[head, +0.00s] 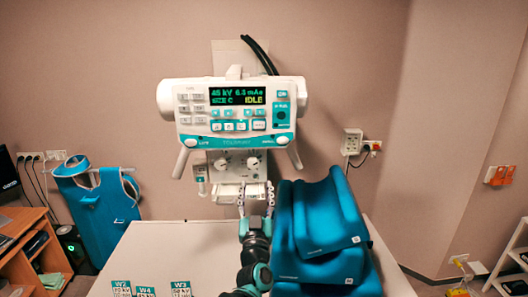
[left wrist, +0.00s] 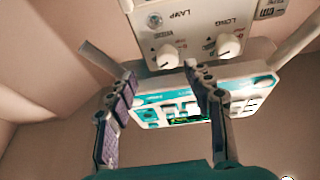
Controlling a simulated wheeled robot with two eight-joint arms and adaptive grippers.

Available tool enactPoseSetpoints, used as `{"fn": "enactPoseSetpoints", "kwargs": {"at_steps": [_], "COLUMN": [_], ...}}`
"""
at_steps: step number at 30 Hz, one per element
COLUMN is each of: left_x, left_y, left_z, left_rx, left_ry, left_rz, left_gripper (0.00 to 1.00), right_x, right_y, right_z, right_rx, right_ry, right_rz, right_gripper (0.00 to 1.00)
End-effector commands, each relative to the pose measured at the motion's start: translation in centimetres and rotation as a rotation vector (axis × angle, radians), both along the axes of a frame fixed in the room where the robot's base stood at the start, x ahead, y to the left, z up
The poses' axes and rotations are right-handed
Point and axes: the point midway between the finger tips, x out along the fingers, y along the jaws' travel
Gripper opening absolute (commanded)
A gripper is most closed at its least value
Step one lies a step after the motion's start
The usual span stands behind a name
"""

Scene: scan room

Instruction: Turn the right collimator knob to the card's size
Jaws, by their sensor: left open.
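The collimator box (head: 237,170) hangs under the console and bears two pale knobs. The right collimator knob (head: 254,163) is on its right side, and the left knob (head: 222,163) beside it. In the upside-down left wrist view, the right knob (left wrist: 167,57) appears left of the other knob (left wrist: 229,46). My left gripper (head: 256,193) is open and empty below the right knob, fingers pointing up. In the wrist view its fingertips (left wrist: 160,77) lie on either side of that knob in the picture, apart from it. My right gripper is not in view.
The console (head: 238,148) has a green display (head: 237,96) reading SIZE C and IDLE. Labelled cards W2 (head: 121,289), W4 and W3 (head: 180,289) lie on the table (head: 150,245). Teal cushions (head: 318,225) stand close right of my left arm.

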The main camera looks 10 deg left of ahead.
Motion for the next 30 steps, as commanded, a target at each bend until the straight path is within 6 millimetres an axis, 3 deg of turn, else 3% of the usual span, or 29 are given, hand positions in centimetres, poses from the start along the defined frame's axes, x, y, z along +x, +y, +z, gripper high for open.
{"fn": "enactPoseSetpoints", "kwargs": {"at_steps": [5,18,29,30], "left_x": [0.8,6.5,7.1,7.1], "left_y": [1.0,2.5,2.7,2.7], "left_z": [0.8,3.1,3.4,3.4], "left_rx": [-0.004,-0.004,-0.004,-0.004], "left_ry": [-0.030,-0.028,-0.027,-0.027], "left_rz": [0.046,0.043,0.042,0.042], "left_gripper": [0.52,0.52,0.52,0.44], "right_x": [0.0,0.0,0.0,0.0], "right_y": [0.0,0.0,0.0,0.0], "right_z": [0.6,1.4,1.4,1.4], "right_rx": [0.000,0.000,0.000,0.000], "right_ry": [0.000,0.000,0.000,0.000], "right_rz": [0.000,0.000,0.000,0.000], "right_gripper": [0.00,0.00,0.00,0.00]}}
